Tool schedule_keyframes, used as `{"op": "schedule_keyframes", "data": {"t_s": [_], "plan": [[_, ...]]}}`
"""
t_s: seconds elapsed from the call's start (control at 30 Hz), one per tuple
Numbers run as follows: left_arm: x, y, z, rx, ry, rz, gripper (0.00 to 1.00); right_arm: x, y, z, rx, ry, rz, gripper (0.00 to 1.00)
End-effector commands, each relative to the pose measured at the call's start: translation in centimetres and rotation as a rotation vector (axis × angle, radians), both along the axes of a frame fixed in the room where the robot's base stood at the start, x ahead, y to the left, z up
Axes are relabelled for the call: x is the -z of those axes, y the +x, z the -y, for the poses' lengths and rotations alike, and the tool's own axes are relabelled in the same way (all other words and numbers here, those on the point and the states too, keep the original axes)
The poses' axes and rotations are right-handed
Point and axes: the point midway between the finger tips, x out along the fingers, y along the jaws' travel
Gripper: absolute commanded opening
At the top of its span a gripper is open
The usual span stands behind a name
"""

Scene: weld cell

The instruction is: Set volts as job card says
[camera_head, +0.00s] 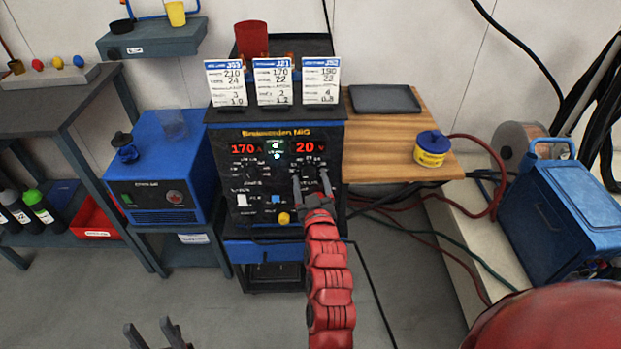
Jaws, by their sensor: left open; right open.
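The welder (262,215), labelled MIG, has red displays reading 170 (243,149) on the left and 20 (306,148) on the right. Three job cards stand on top: a left card (226,83) with 210 and 24, a middle card J21 (275,82) with 170 and 22, and a right card (321,81) with 190 and what looks like 23. My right gripper (311,180) is open at the right-hand knob under the 20 display; its fingers partly hide the knob, and contact is unclear. My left gripper (152,335) is open and empty at the bottom left edge.
A wooden table (385,150) on the right holds a dark tray (384,99) and a yellow-and-blue tub (432,149). A blue unit (158,190) stands left of the welder. Hoses and a blue case (565,215) lie at right. The floor in front is mostly clear.

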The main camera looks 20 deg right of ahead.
Motion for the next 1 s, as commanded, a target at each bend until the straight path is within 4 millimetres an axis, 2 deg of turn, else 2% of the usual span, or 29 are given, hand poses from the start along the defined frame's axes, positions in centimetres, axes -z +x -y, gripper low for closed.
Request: {"op": "schedule_keyframes", "data": {"t_s": [0.07, 0.1, 0.5, 0.77, 1.0], "plan": [[0.0, 0.01, 0.0, 0.0, 0.0, 0.0, 0.5, -0.01, 0.0, 0.0, 0.0, 0.0, 0.0, 0.75], [-0.01, 0.0, 0.0, 0.0, 0.0, 0.0, 0.5, -0.01, 0.0, 0.0, 0.0, 0.0, 0.0, 0.72], [-0.01, 0.0, 0.0, 0.0, 0.0, 0.0, 0.5, -0.02, -0.01, -0.01, 0.0, 0.001, 0.0, 0.0], [0.03, 0.0, 0.0, 0.0, 0.0, 0.0, 0.5, 0.0, -0.01, 0.0, -0.001, 0.013, 0.004, 0.0], [0.25, 0.01, 0.0, 0.0, 0.0, 0.0, 0.5, 0.04, 0.0, -0.01, 0.0, 0.104, 0.032, 0.0]]}}
